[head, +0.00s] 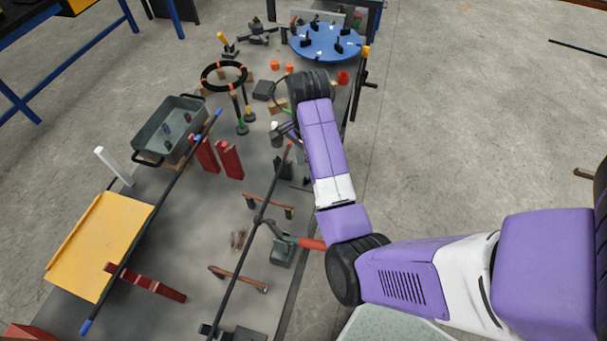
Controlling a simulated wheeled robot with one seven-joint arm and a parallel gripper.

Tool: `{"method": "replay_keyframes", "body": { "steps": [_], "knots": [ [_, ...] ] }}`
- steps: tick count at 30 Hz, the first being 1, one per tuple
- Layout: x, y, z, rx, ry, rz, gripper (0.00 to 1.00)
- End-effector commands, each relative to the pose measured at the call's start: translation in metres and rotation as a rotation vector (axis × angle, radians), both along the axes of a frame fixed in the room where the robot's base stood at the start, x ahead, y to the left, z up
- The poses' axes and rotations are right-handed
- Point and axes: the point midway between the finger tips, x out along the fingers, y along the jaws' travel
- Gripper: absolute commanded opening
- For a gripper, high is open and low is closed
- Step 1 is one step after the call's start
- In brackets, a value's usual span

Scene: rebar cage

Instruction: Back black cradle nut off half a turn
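My arm reaches up over the table, and its black wrist joint is near the table's far right part. My gripper (285,132) shows only small and dark below and left of that wrist. Its fingers are too small and partly hidden, so I cannot tell whether they are open or shut. A dark block (284,166) stands just below the gripper; I cannot tell whether they touch. I cannot pick out the black cradle nut for certain. A long dark bar (245,250) with a red tip runs slantwise across the table near a grey clamp with a red handle (311,244).
The grey table (205,245) holds a grey tray (172,128), red blocks (230,160), a yellow board (100,245), a blue-tipped bar (150,220), copper-coloured rails (238,278), a black ring (223,75) and a blue round plate (325,42). Floor right of the table is mostly clear.

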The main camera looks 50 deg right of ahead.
Motion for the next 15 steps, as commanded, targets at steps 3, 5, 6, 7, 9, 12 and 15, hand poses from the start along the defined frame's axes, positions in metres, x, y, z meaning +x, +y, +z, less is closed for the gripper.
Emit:
{"method": "replay_keyframes", "body": {
  "steps": [3, 5, 6, 7, 9, 12, 15],
  "knots": [
    [-0.001, 0.000, -0.020, 0.001, 0.003, 0.001, 0.38],
    [-0.001, 0.000, -0.029, 0.000, 0.003, 0.001, 0.38],
    [-0.001, 0.001, -0.035, 0.001, 0.004, 0.001, 0.38],
    [-0.001, 0.000, -0.039, 0.000, 0.002, 0.002, 0.38],
    [0.000, 0.001, -0.047, 0.000, 0.002, 0.003, 0.38],
    [0.000, 0.000, -0.055, 0.000, 0.000, 0.002, 0.38],
    [0.000, 0.000, -0.059, -0.001, -0.001, 0.002, 0.38]
  ]
}}
